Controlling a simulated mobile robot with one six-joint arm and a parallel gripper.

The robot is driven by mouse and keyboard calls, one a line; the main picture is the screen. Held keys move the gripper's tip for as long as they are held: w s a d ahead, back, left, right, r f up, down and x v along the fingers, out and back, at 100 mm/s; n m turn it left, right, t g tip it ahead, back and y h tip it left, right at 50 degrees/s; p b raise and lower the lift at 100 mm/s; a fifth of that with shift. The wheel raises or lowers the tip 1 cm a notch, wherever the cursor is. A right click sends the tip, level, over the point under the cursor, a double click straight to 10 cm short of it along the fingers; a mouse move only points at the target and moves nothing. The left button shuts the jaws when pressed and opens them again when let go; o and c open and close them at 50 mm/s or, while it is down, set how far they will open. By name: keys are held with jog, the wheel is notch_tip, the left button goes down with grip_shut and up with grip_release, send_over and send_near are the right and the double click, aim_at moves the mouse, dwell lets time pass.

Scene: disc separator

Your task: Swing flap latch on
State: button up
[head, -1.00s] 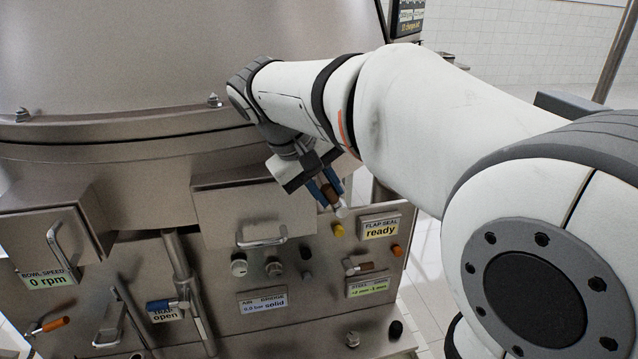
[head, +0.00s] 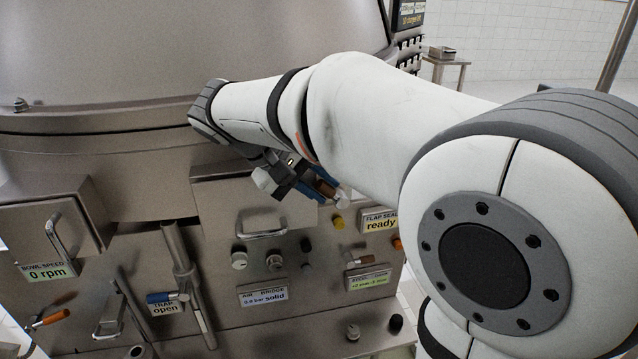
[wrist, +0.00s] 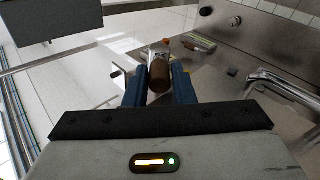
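A short lever with a brown grip and a pale metal end (head: 325,187) stands out of the panel front, up-left of the "FLAP SEAL ready" label (head: 380,221); I take it for the flap latch. My gripper (head: 318,187) has blue fingers on both sides of the brown grip. In the wrist view the brown grip (wrist: 160,76) lies between the fingers (wrist: 159,85), which look closed against it. The lever's root at the panel is partly hidden by the fingers in the head view.
A box with a bar handle (head: 262,236) sits left of the gripper. A blue-gripped lever (head: 161,297) is by the "TRAP open" label. Open floor lies right of the panel.

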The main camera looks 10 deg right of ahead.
jog(key=o, duration=0.3)
jog(key=shift+o, duration=0.2)
jog(key=w+v, duration=0.1)
jog(key=v, duration=0.6)
jog(key=shift+s+a+r, duration=0.25)
jog(key=shift+s+a, duration=0.1)
jog(key=shift+s, duration=0.15)
